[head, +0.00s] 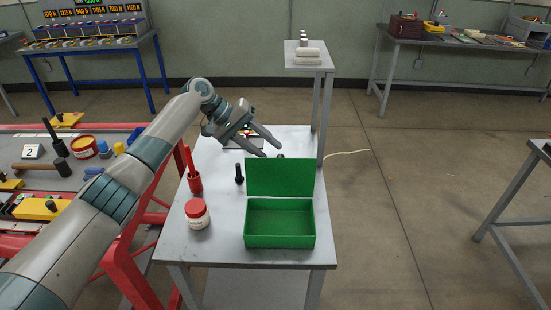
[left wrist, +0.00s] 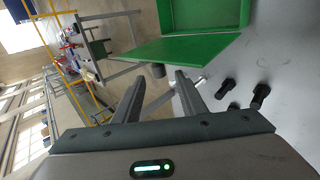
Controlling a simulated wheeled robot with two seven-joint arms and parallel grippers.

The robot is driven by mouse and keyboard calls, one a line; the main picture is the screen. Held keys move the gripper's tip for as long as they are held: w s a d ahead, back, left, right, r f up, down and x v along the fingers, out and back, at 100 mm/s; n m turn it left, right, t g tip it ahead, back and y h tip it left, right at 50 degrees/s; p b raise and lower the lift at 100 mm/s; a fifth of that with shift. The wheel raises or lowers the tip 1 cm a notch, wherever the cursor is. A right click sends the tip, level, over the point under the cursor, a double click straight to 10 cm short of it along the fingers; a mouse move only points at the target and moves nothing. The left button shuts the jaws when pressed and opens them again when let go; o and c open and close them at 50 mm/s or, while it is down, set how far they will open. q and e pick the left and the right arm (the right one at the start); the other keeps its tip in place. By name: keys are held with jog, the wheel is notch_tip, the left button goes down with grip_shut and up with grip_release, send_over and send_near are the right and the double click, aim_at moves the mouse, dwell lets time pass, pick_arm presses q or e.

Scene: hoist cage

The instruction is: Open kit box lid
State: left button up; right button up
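The green kit box (head: 280,241) stands on the grey table near its front right corner. Its lid (head: 280,177) stands up from the back edge, so the box is open, and its inside looks empty. My left gripper (head: 271,149) is behind the lid, pointing toward it, with its fingers apart and nothing between them. In the left wrist view, the open fingers (left wrist: 160,76) point toward the green lid (left wrist: 165,53), with the box (left wrist: 205,32) beyond it. I cannot tell whether a finger touches the lid. My right gripper is not in view.
A red bench (head: 70,165) with tools adjoins on the left. The floor to the right is clear.

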pick_arm(q)
jog(key=b+v, duration=0.3)
jog(key=v, duration=0.8)
jog(key=shift+s+f, duration=0.1)
jog(key=shift+f, duration=0.05)
